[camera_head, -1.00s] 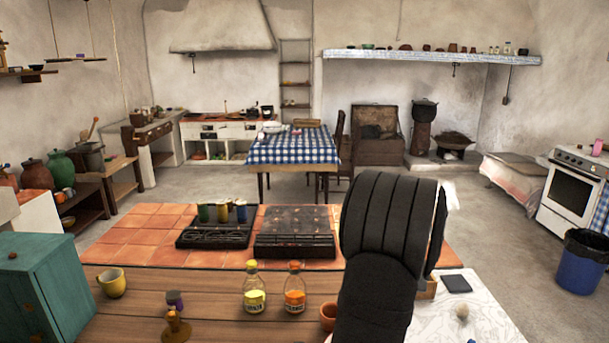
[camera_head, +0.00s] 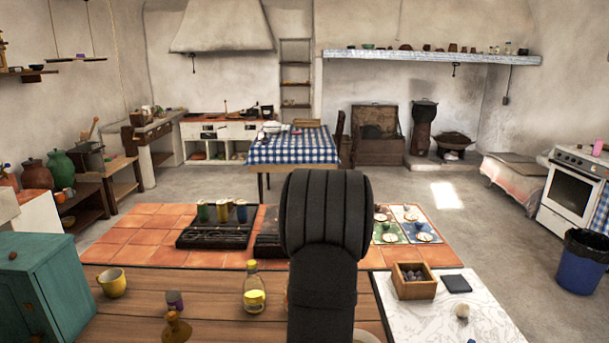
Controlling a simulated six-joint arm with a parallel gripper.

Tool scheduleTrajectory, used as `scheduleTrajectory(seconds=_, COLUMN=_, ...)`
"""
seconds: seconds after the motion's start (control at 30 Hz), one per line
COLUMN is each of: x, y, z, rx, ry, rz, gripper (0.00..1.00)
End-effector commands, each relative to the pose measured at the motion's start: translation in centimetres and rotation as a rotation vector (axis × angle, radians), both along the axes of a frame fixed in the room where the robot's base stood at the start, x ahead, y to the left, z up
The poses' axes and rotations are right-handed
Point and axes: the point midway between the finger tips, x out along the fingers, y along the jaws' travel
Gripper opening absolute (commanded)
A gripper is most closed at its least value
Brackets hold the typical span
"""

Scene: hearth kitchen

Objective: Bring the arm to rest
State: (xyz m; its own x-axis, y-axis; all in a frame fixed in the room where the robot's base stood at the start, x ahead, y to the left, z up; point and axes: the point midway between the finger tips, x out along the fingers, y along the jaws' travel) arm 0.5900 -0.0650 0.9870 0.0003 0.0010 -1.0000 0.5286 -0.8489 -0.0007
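My arm (camera_head: 322,255) stands upright in the middle foreground, a thick black ribbed link seen from behind. My gripper is not visible in this view. The arm hides part of the right-hand black stove plate (camera_head: 267,243) and most of a bottle with an orange band behind it. I cannot tell whether anything is held.
A yellow-capped bottle (camera_head: 253,288), yellow cup (camera_head: 112,283) and teal cabinet (camera_head: 40,287) stand left. A wooden box (camera_head: 414,281) with dark items and coloured mats (camera_head: 389,231) with white dishes lie right.

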Motion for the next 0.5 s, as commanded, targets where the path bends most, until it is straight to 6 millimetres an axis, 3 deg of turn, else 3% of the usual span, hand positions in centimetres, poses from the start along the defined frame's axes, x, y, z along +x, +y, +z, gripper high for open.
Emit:
scheduleTrajectory(seconds=0.2, x=0.4, y=2.6, z=0.0, rx=0.0, ry=0.0, rz=0.04, gripper=0.4)
scheduleTrajectory(seconds=0.5, x=0.5, y=3.3, z=0.0, rx=0.0, ry=0.0, rz=0.05, gripper=0.4)
